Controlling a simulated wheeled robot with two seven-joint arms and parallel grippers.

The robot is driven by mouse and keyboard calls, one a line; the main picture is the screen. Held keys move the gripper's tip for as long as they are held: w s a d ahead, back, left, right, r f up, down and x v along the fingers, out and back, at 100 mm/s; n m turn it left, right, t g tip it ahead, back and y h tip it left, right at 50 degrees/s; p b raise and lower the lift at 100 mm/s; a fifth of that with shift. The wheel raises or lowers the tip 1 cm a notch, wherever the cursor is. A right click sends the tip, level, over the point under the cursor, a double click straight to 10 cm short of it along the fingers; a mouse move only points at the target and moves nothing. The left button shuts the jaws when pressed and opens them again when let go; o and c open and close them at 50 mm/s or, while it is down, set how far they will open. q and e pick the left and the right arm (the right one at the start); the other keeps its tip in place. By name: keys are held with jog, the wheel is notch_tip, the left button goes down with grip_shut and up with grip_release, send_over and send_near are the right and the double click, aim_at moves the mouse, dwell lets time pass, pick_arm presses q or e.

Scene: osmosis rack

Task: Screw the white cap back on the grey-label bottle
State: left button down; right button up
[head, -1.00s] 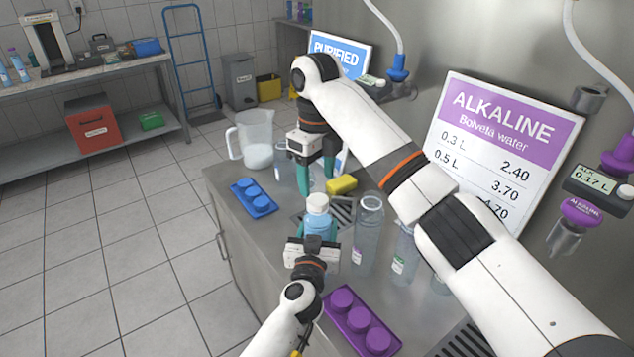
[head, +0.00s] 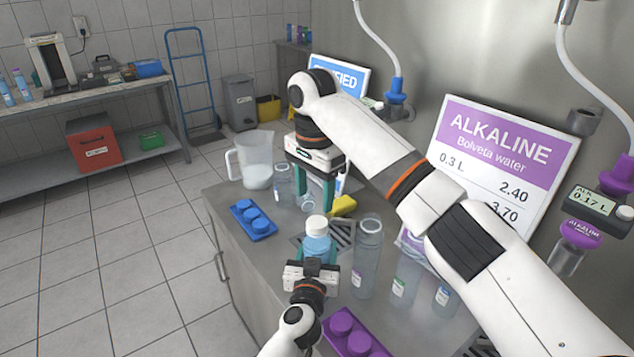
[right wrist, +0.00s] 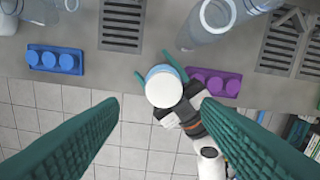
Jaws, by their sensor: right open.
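A bottle of pale blue water (head: 317,247) has a white cap (head: 317,224) sitting on its mouth; I cannot tell how tightly. The bottle's label is hidden. My left gripper (head: 314,262) holds the bottle from the near side, its teal fingers around the body. The cap also shows from above in the right wrist view (right wrist: 163,88), beside the left gripper's fingertips (right wrist: 152,68). My right gripper (head: 315,200) is open and empty, pointing down, above and beyond the cap in the head view. In the wrist view the cap appears between its two fingers.
A tall clear bottle (head: 368,258) stands close on the right, with more clear bottles (head: 403,286) beyond. A blue tray (head: 253,222) lies left, a purple tray (head: 350,337) in front. A yellow object (head: 343,205) and a jug (head: 254,160) stand behind.

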aim_at(317, 221)
jog(key=n, duration=0.4)
jog(key=shift+r+n, duration=0.2)
jog(key=shift+n, duration=0.2)
jog(key=n, duration=0.7)
jog(key=shift+d+r, duration=0.1)
jog(key=shift+r, duration=0.15)
jog(key=n, duration=0.7)
jog(key=shift+r, duration=0.25)
jog(key=n, duration=0.6)
jog(key=shift+d+r+n, duration=0.15)
jog(key=shift+r+n, duration=0.05)
jog(key=shift+n, duration=0.1)
jog(key=shift+f, duration=0.15)
jog(key=shift+f, duration=3.9)
jog(key=shift+c, duration=0.6)
